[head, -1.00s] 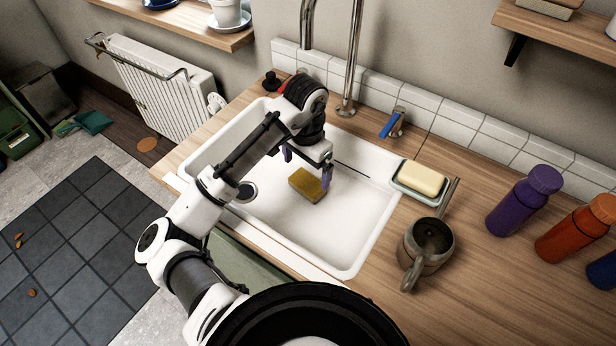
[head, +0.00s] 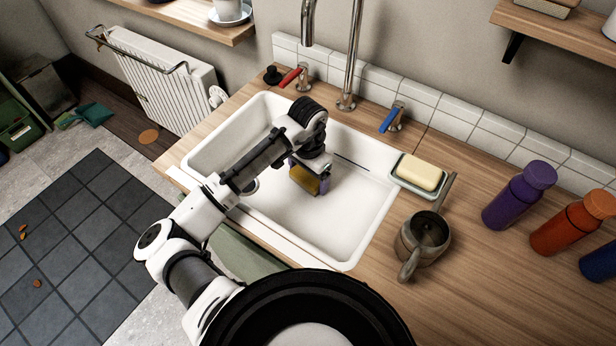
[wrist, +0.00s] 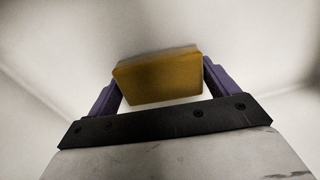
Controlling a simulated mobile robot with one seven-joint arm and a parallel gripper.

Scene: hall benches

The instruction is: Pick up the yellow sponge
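The yellow sponge (head: 303,181) is in the white sink basin (head: 330,225), left of its middle. My gripper (head: 308,178) is over it with one purple finger on each side. In the wrist view the sponge (wrist: 158,78) sits between the two purple fingers of the gripper (wrist: 160,75), with its broad ochre face toward the camera. The fingers lie very close along both its ends. I cannot tell whether they press on it or leave a thin gap. Whether the sponge touches the basin floor is hidden.
A pale yellow soap bar (head: 420,170) lies in a dish right of the sink. The faucet (head: 350,60) rises behind. The basin's right half is free.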

